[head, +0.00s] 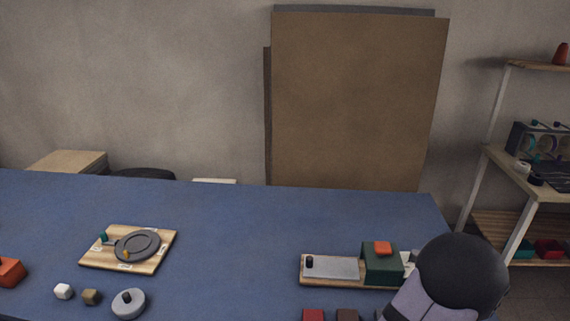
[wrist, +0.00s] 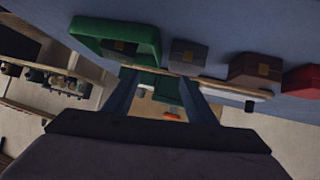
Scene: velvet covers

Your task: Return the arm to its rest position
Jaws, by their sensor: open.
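My gripper (wrist: 158,82) shows in the wrist view, with its two dark fingers apart and nothing between their tips. In the head view, a black rounded joint and a pale lavender link of my arm (head: 462,277) stand at the lower right, over the table's right end. The gripper itself does not show in the head view. In the wrist view, the fingers are near the table edge, close to a green open tray (wrist: 90,27) and a grey-brown box (wrist: 189,55).
The blue table (head: 230,240) is clear in the middle. A wooden board with a grey disc (head: 137,245) lies left. A green block with an orange top (head: 382,262) stands beside my arm. Red (head: 313,315) and brown (head: 347,315) boxes sit at the front. A shelf (head: 535,178) stands right.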

